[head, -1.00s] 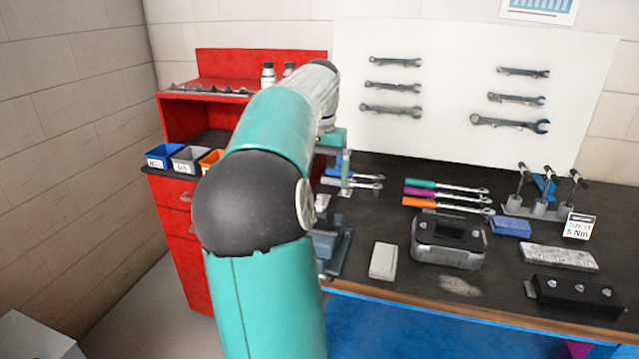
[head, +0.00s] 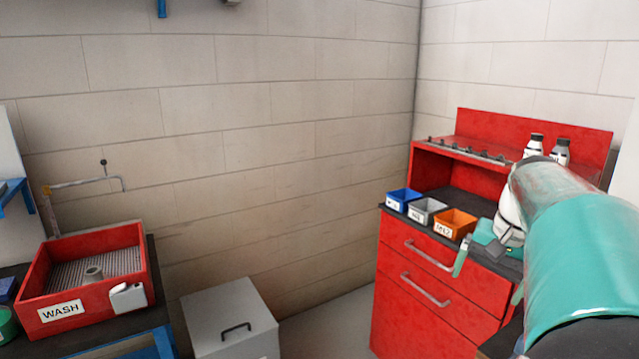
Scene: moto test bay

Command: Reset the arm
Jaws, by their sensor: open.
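My teal arm (head: 585,245) reaches in from the right edge of the head view, in front of the red cabinet (head: 400,295). My gripper (head: 489,274) hangs at the arm's far end, in front of the upper drawer. Its fingers stand apart and nothing shows between them. Part of the gripper is hidden behind my arm.
Blue (head: 402,199), grey (head: 426,211) and orange (head: 455,224) bins stand on the cabinet, close to my gripper. Two bottles (head: 561,151) stand on its shelf. A red wash tray (head: 100,300) is at left. A grey lidded box (head: 232,312) stands between.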

